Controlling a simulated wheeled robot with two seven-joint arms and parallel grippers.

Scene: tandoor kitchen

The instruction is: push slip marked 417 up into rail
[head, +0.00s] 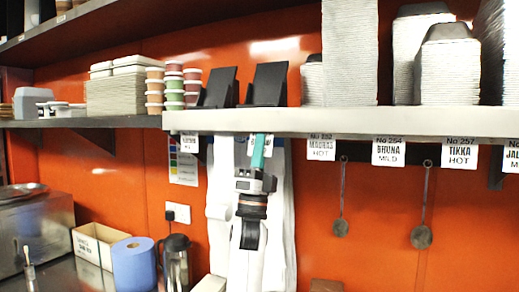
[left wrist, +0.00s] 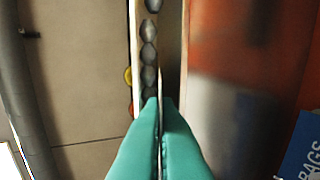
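My left gripper (head: 258,150) reaches up from below to the front edge of the shelf, its teal fingers pointing up. In the left wrist view its fingers (left wrist: 160,108) are closed together on a thin pale sheet seen edge-on, the slip (left wrist: 160,82); its number cannot be read. The rail (left wrist: 149,52), with a row of dark rounded balls in it, lies just ahead of the fingertips, and the slip's edge appears beside the balls. Whether it is gripped by the rail cannot be told. My right gripper is not in view.
Other slips hang from the shelf edge, such as 254 Bhuna (head: 390,151) and 257 Tikka (head: 460,153). Two ladles (head: 341,205) hang below. A white apron (head: 281,220) hangs behind my arm. Containers (head: 430,65) stand on the shelf.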

